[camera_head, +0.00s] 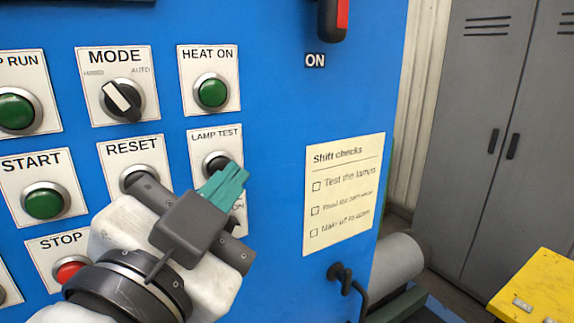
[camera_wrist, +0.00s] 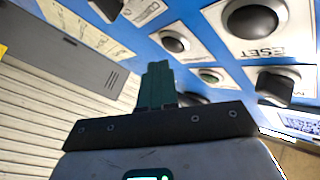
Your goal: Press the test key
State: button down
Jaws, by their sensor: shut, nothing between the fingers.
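The test key is a round black push button (camera_head: 213,160) in a metal ring, on a white plate marked LAMP TEST on the blue panel. In the wrist view it appears upside down as a black button (camera_wrist: 173,41) just past the fingertips. My gripper (camera_head: 232,176) has teal fingers, closed together and empty. In the head view they cover the lower right of the key. In the wrist view the fingertips (camera_wrist: 157,66) sit just beside the key's image. I cannot tell whether they touch it.
Close by are the black RESET button (camera_head: 135,177), green HEAT ON button (camera_head: 212,93), MODE knob (camera_head: 121,101), green START button (camera_head: 44,203) and red STOP button (camera_head: 69,271). A Shift checks sheet (camera_head: 343,195) is right of the key. Grey lockers (camera_head: 500,120) stand beyond.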

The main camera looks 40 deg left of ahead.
jog(key=shift+a, duration=0.1)
dwell(0.5)
jog(key=shift+w+a+b, duration=0.15)
jog(key=shift+a+b, duration=0.15)
jog(key=shift+b, duration=0.05)
jog(key=shift+w+a, duration=0.15)
jog(key=shift+a, duration=0.2)
dwell(0.6)
jog(key=shift+d, duration=0.1)
jog(key=shift+s+d+b, duration=0.3)
jog(key=shift+d+b, duration=0.05)
jog(key=shift+d, duration=0.3)
jog(key=shift+s+d, duration=0.3)
jog(key=shift+d, duration=0.45)
jog(key=shift+s+d, duration=0.35)
jog(key=shift+d, duration=0.45)
jog(key=shift+s+d, duration=0.3)
jog(key=shift+d, duration=0.45)
